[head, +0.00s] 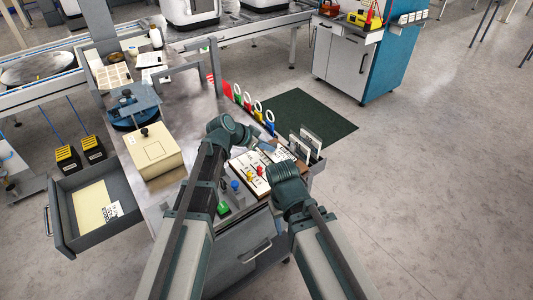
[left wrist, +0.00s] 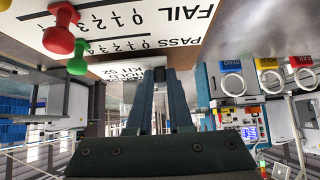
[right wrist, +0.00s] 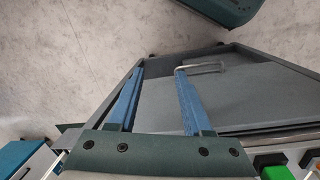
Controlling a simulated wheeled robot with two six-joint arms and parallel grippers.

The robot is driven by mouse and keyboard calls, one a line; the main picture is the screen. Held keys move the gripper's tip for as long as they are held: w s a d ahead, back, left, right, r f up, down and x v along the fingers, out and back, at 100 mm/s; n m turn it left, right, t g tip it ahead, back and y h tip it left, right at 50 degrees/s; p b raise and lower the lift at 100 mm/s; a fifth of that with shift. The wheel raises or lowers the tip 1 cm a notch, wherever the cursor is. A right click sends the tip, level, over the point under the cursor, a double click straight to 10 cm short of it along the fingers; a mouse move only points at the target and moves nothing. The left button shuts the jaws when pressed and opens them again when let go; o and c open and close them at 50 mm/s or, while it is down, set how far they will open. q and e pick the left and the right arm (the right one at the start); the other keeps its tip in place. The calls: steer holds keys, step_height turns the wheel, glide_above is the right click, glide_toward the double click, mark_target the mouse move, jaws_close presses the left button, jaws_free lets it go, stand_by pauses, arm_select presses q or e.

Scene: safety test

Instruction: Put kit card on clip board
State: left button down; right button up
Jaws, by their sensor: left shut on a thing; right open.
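My left gripper (head: 262,145) is over the right end of the workbench. In the left wrist view its fingers (left wrist: 166,84) are shut on a white kit card (left wrist: 128,70) with black print, partly hidden by the fingers. A white board with PASS and FAIL scales (left wrist: 150,22) and red and green pegs is close to the card there; it also shows in the head view (head: 248,170). I cannot tell for certain which thing is the clip board. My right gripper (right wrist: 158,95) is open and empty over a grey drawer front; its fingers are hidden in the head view.
Coloured tags with white rings (head: 255,108) stand along the bench's far edge. A rack with upright cards (head: 307,143) stands at the right. A beige box (head: 153,150) and an open drawer (head: 92,208) are at the left. A green button (head: 223,208) sits near the front.

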arm_select(q)
steer(key=shift+f, duration=0.5)
steer(key=shift+r, duration=0.1)
arm_select(e)
steer(key=shift+f, duration=0.35)
arm_select(q)
steer(key=c, duration=0.8)
jaws_free()
steer(key=shift+r, duration=0.1)
steer(key=shift+p+v, duration=4.3)
steer(key=shift+v, duration=1.7)
arm_select(e)
step_height(320, 180, up, 8)
steer(key=shift+r, duration=0.25)
